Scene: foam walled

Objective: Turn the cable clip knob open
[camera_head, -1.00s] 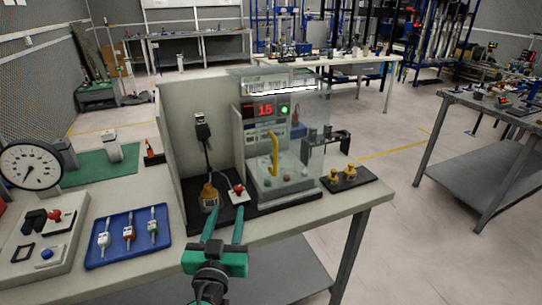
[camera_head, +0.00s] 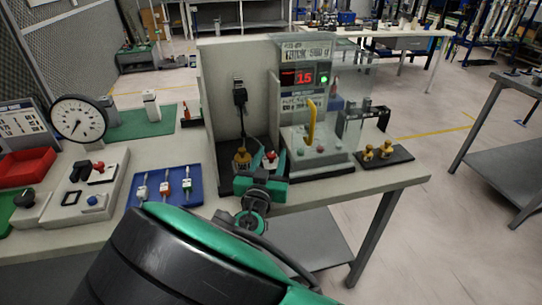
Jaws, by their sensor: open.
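A black cable (camera_head: 241,122) hangs from a plug on the grey upright panel down to a yellow fitting (camera_head: 242,158) on a black base. I cannot tell for sure which of the two is the cable clip knob. My green gripper (camera_head: 261,173) is open, directly in front of both and low in the picture. Its fingers are foreshortened, and its body hides the front of the black base. I see no clear contact with either part.
A clear-walled box with a yellow handle (camera_head: 311,122) stands close to the right. Two yellow knobs on a black plate (camera_head: 398,157) lie beyond it. A blue tray (camera_head: 194,199) holds small parts at the left. The panel closes off the back.

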